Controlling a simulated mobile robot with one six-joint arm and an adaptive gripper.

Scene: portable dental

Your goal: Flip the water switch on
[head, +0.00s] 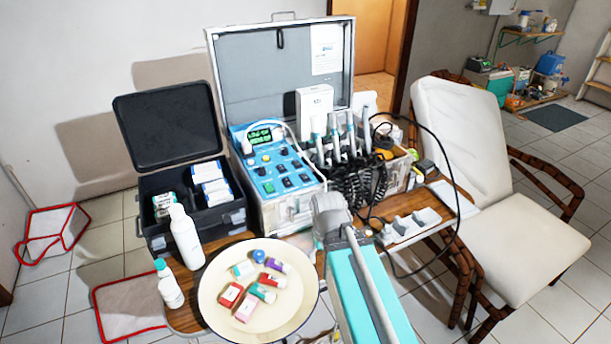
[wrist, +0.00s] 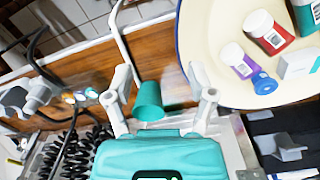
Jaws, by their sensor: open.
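The blue control panel (head: 275,165) sits in the open metal case, with a lit green display at its top and several small dark switches and knobs. I cannot tell which switch is for water; the labels are too small to read. In the head view my grey wrist is just in front of the panel's lower right corner, and my fingers are not clear. In the wrist view my gripper (wrist: 159,70) is open, its fingers spread over the wooden table. A teal cylinder (wrist: 148,100) shows between the fingers; I cannot tell what it belongs to. The panel's switches are not clear there.
A round cream tray (head: 225,310) with several small bottles stands left of my arm. White bottles (head: 186,237) and an open black case (head: 195,215) are farther left. Dental handpieces with coiled black hoses (head: 362,180) are right of the panel. A chair (head: 510,200) stands at the right.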

